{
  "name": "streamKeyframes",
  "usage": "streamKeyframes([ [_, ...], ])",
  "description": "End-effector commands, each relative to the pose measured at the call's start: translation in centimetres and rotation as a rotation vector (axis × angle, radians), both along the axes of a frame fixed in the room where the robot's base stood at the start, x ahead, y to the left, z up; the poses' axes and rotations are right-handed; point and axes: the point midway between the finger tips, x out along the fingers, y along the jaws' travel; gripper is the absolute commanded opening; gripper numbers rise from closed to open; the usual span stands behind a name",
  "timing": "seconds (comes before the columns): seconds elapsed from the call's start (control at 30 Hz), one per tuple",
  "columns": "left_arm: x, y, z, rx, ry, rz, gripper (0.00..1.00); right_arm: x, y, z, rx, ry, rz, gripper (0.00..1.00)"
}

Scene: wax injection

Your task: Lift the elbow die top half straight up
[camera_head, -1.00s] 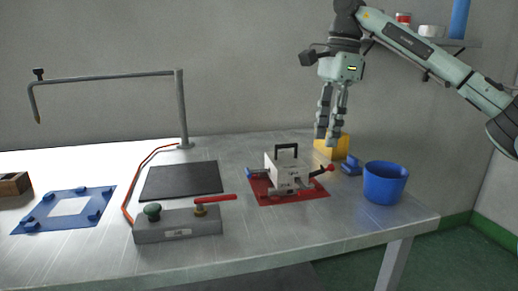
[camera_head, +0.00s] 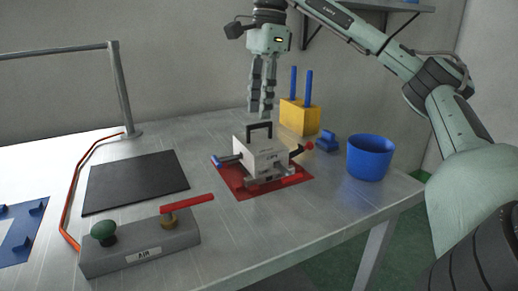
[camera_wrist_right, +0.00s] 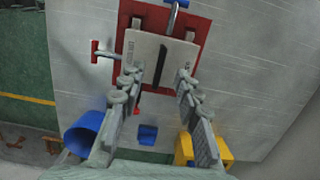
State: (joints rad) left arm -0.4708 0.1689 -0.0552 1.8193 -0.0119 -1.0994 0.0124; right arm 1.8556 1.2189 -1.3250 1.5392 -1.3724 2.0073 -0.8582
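The elbow die (camera_head: 262,158) is a pale boxy block with a black handle (camera_head: 259,127) on top. It sits closed on a red base plate (camera_head: 232,184), with a blue-tipped bar and a red-knobbed bar at its sides. My right gripper (camera_head: 262,112) points down just above and behind the handle. In the right wrist view, my right gripper (camera_wrist_right: 157,76) is open and empty, with the handle (camera_wrist_right: 161,65) lined up between its spread fingers. Contact does not show. The die top (camera_wrist_right: 150,52) also shows there. My left gripper is not in view.
A blue cup (camera_head: 369,160) and a small blue part (camera_head: 327,142) are right of the die. A yellow block with blue pegs (camera_head: 299,117) stands behind. A grey air box (camera_head: 140,246) with a red lever is front left. A black mat (camera_head: 135,180) lies flat at left.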

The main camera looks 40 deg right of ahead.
Motion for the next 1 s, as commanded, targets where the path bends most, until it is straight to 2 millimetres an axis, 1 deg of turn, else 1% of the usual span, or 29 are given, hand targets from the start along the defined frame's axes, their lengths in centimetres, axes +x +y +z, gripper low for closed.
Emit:
streamKeyframes([
  [0.1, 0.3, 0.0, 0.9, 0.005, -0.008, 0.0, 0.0, -0.2, -0.1, -1.8, -0.001, 0.005, -0.001, 0.33],
  [0.13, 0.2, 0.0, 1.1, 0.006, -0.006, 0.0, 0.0, -0.2, -0.2, -2.1, -0.002, 0.005, -0.001, 0.33],
  [0.3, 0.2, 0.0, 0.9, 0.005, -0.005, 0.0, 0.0, -0.1, 0.0, -4.3, -0.001, 0.001, -0.001, 0.33],
  [0.4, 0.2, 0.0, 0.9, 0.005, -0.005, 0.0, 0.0, -0.1, 0.1, -5.0, -0.001, 0.001, -0.001, 0.33],
  [0.63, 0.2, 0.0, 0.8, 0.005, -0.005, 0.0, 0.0, -0.1, 0.1, -5.1, 0.0, 0.001, -0.001, 0.33],
  [0.9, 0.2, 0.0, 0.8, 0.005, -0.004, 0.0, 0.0, -0.1, 0.1, -5.1, 0.0, 0.001, -0.001, 0.0],
  [1.0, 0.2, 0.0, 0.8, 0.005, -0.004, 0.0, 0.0, -0.1, 0.1, -5.1, -0.001, 0.001, -0.001, 0.0],
])
